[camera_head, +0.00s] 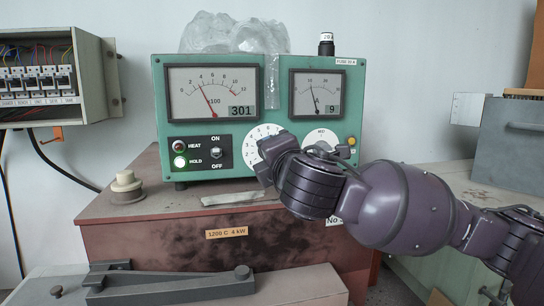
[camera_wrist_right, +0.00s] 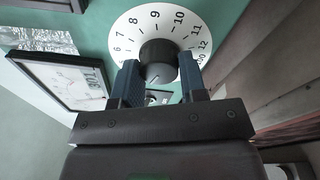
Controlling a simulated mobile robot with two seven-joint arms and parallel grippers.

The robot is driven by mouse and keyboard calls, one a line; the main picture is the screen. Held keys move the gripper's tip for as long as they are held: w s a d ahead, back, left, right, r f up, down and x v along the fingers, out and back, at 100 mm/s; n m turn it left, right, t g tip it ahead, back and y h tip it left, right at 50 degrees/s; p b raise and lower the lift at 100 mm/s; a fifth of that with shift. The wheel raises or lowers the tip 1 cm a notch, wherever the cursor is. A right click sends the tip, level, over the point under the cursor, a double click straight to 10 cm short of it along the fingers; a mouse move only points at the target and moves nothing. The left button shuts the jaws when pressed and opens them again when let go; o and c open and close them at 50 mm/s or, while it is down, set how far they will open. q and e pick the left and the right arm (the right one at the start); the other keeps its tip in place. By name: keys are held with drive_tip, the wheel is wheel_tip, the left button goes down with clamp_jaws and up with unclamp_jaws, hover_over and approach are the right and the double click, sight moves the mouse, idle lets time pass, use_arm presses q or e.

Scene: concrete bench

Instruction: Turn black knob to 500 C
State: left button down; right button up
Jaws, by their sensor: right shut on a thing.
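The black knob (camera_wrist_right: 158,60) sits in the middle of a white numbered dial (camera_wrist_right: 190,35) in the right wrist view. My right gripper (camera_wrist_right: 159,76) is shut on it, one blue finger on each side. In the head view the right gripper (camera_head: 268,163) hides the knob, and only part of the white dial (camera_head: 252,140) shows on the green control panel (camera_head: 240,136). The panel's left meter (camera_head: 212,93) is marked x100, with its needle near 3 and its digits at 301. The knob's exact pointer setting is unclear. My left gripper is in neither view.
HEAT and HOLD lamps and an ON/OFF switch (camera_head: 216,152) sit left of the dial; the HOLD lamp (camera_head: 180,162) is bright. A second meter (camera_head: 317,93) reads 9. The panel stands on a reddish furnace box (camera_head: 130,235). A breaker box (camera_head: 95,60) is at left.

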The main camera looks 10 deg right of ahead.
drive_tip(key=m+b, duration=0.1)
drive_tip(key=m, duration=0.2)
drive_tip(key=shift+f, duration=0.15)
drive_tip(key=m, duration=0.3)
drive_tip(key=shift+m+h, duration=0.4)
drive_tip(key=shift+m+t, duration=0.3)
drive_tip(key=shift+m, duration=0.9)
drive_tip(key=o, duration=0.9)
drive_tip(key=s, duration=0.7)
drive_tip(key=s+b, duration=0.1)
drive_tip(key=s, duration=0.2)
drive_tip(key=shift+s+d+f, duration=0.3)
drive_tip(key=shift+s+d, duration=0.05)
drive_tip(key=shift+s, duration=0.05)
